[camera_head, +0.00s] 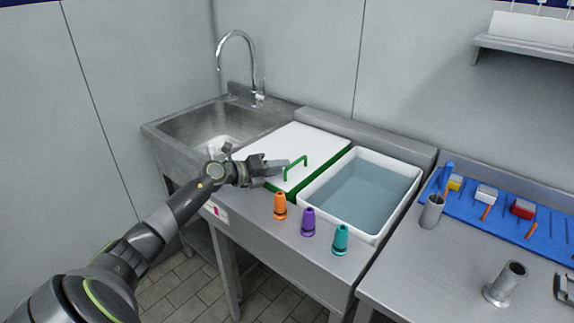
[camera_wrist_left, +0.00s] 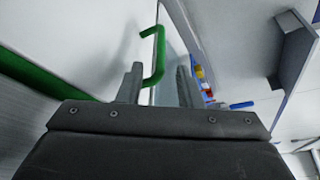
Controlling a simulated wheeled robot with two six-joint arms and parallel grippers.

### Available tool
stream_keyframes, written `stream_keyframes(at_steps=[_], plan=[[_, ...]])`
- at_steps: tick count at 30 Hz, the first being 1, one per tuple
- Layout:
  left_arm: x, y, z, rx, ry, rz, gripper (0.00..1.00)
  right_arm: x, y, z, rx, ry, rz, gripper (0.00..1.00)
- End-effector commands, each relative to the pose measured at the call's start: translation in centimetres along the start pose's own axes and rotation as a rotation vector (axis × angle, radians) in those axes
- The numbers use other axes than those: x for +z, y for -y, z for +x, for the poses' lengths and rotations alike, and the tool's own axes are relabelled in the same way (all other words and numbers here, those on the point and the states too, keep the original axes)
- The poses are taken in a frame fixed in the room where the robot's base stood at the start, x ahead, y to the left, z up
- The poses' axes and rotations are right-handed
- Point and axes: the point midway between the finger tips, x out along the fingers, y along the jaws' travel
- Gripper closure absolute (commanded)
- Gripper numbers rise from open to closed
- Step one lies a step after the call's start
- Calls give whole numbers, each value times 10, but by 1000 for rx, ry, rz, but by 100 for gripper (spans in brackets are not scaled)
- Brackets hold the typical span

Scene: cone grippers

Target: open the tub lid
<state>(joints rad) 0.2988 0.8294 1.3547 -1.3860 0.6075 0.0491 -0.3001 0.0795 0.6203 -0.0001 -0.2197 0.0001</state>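The white tub lid (camera_head: 312,143) with a green edge lies flat and closed, between the sink and a water-filled tub. Its green handle (camera_head: 297,163) stands up from the top. My left gripper (camera_head: 286,168) is just left of the handle, above the lid. In the left wrist view the left gripper (camera_wrist_left: 159,82) has its two fingers apart, with the green handle (camera_wrist_left: 158,62) showing between them. I cannot tell whether a finger touches it. The inside of the tub is hidden. My right gripper is in neither view.
Orange (camera_head: 280,206), purple (camera_head: 308,222) and teal (camera_head: 340,239) cones stand along the counter's front edge. The open water tub (camera_head: 403,172) is right of the lid. The sink (camera_head: 175,133) and its faucet (camera_head: 253,70) are at the back left. A blue mat (camera_head: 470,214) lies right.

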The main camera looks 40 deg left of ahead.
Motion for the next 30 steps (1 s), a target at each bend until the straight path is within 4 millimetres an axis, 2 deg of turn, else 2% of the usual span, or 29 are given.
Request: stream_keyframes(at_steps=[1, 6, 18, 19, 26, 30], plan=[[0, 2, 9, -4, -1, -4, 67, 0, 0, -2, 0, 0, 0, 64], [0, 1, 27, -2, 1, -2, 67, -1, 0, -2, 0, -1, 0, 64], [0, 0, 35, 0, -1, 1, 67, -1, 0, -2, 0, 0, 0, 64], [0, 0, 35, 0, -1, 0, 69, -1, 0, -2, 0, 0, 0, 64], [0, 0, 34, -1, -1, 0, 99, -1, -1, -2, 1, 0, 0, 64], [-1, 0, 35, -1, -2, 0, 100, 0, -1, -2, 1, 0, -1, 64]])
